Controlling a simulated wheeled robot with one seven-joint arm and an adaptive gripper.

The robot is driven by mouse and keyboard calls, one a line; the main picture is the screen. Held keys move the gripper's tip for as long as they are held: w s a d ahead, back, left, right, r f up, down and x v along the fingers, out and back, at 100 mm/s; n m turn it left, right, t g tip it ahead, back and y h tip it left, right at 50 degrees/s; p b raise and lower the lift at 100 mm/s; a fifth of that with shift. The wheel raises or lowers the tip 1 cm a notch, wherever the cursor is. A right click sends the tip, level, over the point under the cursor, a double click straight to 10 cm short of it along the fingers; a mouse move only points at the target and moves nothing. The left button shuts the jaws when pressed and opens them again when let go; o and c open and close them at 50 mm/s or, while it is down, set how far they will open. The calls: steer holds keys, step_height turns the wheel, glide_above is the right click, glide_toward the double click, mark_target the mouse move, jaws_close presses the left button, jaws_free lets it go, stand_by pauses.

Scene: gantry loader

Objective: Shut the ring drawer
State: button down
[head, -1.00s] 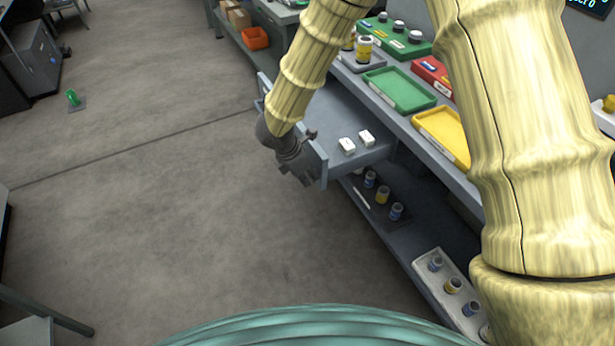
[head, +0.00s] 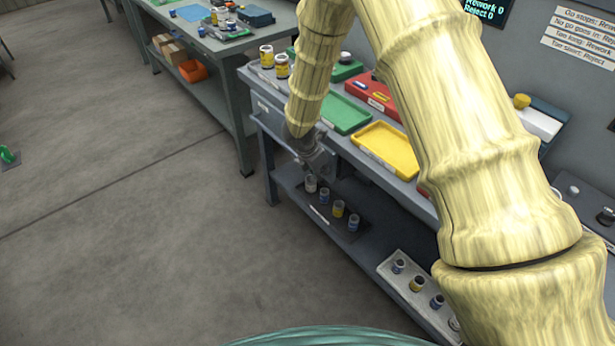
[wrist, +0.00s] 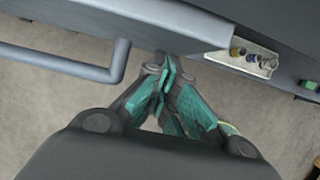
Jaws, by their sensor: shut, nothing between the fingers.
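The ring drawer (head: 268,108) is under the top of the grey bench, its front close to the bench face. No drawer interior or white blocks show; my arm hides part of the front, so I cannot tell if it is fully flush. In the wrist view a grey bar handle (wrist: 60,64) runs left of my fingers in front of a grey panel. My gripper (head: 318,165) is at the right part of the drawer front, low. In the wrist view its teal-padded fingers (wrist: 168,85) are together and empty, beside the handle's bent end.
Green (head: 347,113) and yellow (head: 386,149) trays lie on the bench top. Bottles stand on a dark mat (head: 350,235) on the lower shelf, near my gripper. A pale rack (head: 425,300) of bottles is further right. The floor in front is clear.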

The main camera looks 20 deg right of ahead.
steer(key=shift+w+d, duration=0.3)
steer(key=shift+d, duration=0.5)
steer(key=shift+d+r, duration=0.1)
steer(key=s+a+r, duration=0.3)
steer(key=a+r, duration=0.4)
steer(key=r, duration=0.2)
steer(key=shift+a, duration=0.35)
